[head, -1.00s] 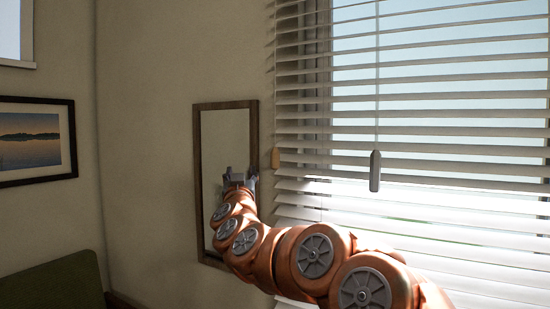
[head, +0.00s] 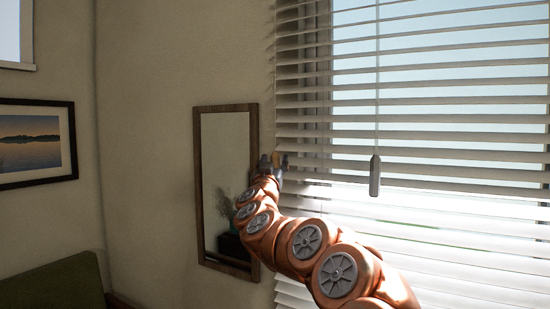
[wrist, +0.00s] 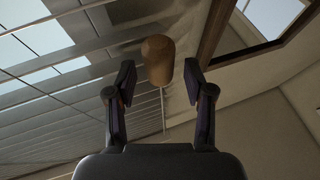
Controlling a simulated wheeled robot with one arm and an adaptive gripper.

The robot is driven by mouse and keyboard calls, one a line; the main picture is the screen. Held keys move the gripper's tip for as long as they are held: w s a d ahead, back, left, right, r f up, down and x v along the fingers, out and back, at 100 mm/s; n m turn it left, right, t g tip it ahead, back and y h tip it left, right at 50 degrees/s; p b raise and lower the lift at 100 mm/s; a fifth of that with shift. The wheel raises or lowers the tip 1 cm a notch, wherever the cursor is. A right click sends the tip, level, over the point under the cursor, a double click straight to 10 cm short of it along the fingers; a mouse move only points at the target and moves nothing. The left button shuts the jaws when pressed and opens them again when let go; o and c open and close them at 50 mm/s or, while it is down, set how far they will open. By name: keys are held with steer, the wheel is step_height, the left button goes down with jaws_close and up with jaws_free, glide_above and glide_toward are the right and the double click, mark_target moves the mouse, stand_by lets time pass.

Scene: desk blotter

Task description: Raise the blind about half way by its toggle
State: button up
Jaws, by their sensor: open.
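A white slatted blind (head: 420,120) hangs over the window, and it fills the left of the wrist view (wrist: 50,110). A small tan wooden toggle (wrist: 158,60) hangs on a thin cord by the blind's left edge. My gripper (head: 272,161) is at that edge, in front of the wooden toggle, which it mostly hides in the head view. In the wrist view my gripper (wrist: 160,82) is open, with the wooden toggle between or just beyond its fingertips; gaps show on both sides. A grey toggle (head: 375,176) hangs on another cord farther right.
A wood-framed mirror (head: 225,185) is on the wall just left of the blind, close to my gripper. A framed picture (head: 35,140) hangs farther left. A green seat back (head: 55,285) is at the lower left.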

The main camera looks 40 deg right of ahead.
steer(key=shift+x, duration=0.9)
jaws_close()
